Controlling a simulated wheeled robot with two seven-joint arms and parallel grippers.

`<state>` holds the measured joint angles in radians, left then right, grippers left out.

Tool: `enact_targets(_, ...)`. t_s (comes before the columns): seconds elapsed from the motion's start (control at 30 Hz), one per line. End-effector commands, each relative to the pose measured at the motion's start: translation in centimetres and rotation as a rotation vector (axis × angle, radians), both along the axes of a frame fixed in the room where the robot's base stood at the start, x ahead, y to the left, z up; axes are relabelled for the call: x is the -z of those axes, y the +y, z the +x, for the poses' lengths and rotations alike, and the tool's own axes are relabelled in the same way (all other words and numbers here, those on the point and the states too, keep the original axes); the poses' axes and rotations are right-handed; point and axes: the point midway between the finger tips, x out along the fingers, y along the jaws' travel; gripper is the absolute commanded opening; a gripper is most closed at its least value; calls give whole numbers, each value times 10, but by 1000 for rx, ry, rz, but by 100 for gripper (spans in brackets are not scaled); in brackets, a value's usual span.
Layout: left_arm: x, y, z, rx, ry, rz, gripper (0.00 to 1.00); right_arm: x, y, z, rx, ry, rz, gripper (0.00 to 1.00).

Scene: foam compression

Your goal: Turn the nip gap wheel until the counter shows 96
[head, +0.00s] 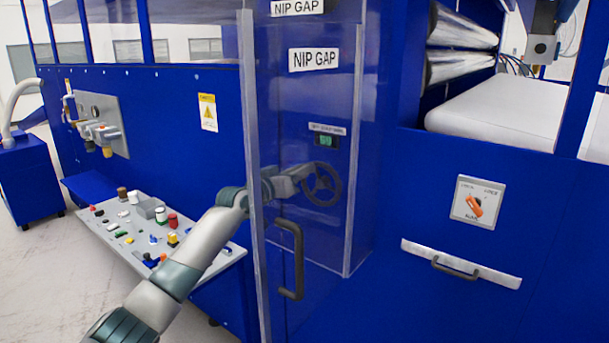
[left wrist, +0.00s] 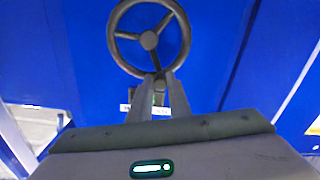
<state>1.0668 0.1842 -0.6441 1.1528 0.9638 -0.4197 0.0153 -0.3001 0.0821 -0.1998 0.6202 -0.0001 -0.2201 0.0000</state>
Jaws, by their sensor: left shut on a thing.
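The nip gap wheel (head: 322,184), a dark three-spoke handwheel, is on the blue machine behind a clear panel. In the left wrist view the wheel (left wrist: 149,40) fills the top middle. My left gripper (head: 305,176) is at the left side of the wheel's rim in the head view. In the left wrist view the left gripper's fingers (left wrist: 157,80) are shut on the rim close to one spoke. The counter (head: 326,141) is a small dark display with green digits above the wheel; its digits are too small to read. My right gripper is not in view.
The clear guard door, with a dark handle (head: 290,260) and a NIP GAP label (head: 314,59), stands close around my left arm. A sloping control panel (head: 112,222) with several buttons is at left. An orange rotary switch (head: 474,205) and a drawer handle (head: 455,268) are at right.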

Motion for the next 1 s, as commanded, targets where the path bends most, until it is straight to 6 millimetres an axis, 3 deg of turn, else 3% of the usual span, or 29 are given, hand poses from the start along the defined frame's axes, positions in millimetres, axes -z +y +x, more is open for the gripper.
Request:
enact_targets(0.4, 16, 15, 11, -1, 236, -324, 0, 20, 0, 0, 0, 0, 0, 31)
enact_targets(1.0, 45, 28, 20, -2, 571, -784, 0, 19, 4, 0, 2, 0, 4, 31)
